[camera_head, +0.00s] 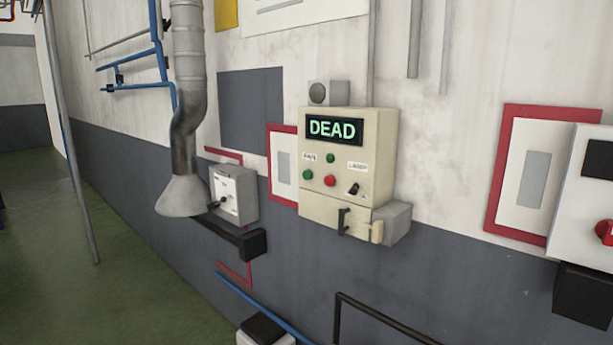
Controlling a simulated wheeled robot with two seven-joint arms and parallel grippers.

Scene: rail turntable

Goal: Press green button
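A beige control box (376,150) is on the wall near the middle of the view. Its dark display (334,130) reads "DEAD" in green letters. A green button (308,175) sits at the lower left of its face, left of a red button (330,181). A smaller green round button or lamp (331,158) is above the red one. A black switch (353,189) is at the right of the face. Nothing covers the buttons. Neither of my grippers is in view.
A grey switch box (239,190) and a metal duct (185,130) are left of the control box. A black rail (385,318) and a white and black object (264,331) are at the bottom. A white box with a red knob (590,200) is at the right edge.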

